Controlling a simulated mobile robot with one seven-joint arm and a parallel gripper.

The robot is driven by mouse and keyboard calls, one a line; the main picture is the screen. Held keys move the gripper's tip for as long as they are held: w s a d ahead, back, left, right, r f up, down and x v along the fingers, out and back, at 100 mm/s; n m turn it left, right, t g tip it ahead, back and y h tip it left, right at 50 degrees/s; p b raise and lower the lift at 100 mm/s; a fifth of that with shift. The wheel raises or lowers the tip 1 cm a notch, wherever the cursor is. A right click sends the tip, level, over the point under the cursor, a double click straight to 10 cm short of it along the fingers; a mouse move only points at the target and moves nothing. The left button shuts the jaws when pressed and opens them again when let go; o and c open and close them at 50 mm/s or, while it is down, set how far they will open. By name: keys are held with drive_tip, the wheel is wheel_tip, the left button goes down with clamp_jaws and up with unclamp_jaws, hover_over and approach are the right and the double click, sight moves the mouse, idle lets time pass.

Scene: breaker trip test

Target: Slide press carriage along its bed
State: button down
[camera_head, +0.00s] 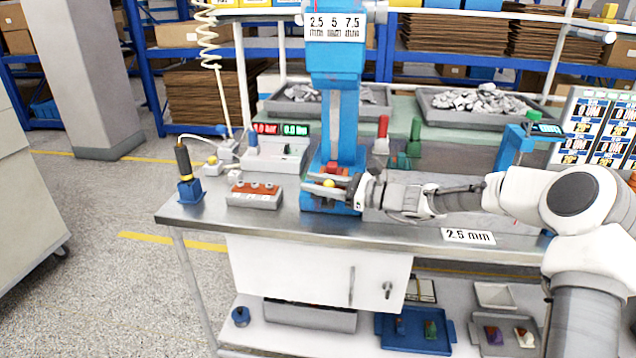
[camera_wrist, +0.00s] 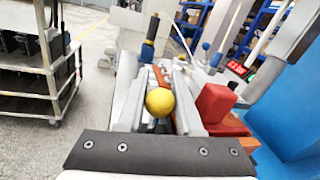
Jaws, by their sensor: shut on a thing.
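The blue press (camera_head: 336,75) stands upright on the steel bench, with a sign reading 2.5, 5 and 7.5 mm on its head. At its foot is a blue bed (camera_head: 330,207) with a carriage carrying an orange-red part (camera_head: 333,168). A yellow ball knob (camera_head: 328,183) shows there; in the wrist view it lies between my fingers (camera_wrist: 160,102). My gripper (camera_head: 328,186) reaches in from the right and is shut on the knob. A red block (camera_wrist: 213,103) sits just right of my fingers in the wrist view. My fingers hide part of the carriage and bed.
A grey box with red-brown tops (camera_head: 254,195) and a blue-based tool with a dark handle (camera_head: 186,172) stand left of the press. A white box with red and green displays (camera_head: 275,152) is behind. A "2.5 mm" card (camera_head: 468,236) lies at the bench's front edge.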

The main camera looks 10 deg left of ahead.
drive_tip(key=c, duration=0.9)
unclamp_jaws()
drive_tip(key=shift+s+a, duration=0.1)
drive_tip(key=shift+a, duration=0.25)
drive_tip(key=shift+o, duration=0.2)
drive_tip(key=s+d+p, duration=0.2)
drive_tip(key=s+d, duration=0.1)
drive_tip(key=d, duration=1.4)
drive_tip(key=shift+s+p, duration=0.15)
drive_tip(key=shift+p, duration=0.25)
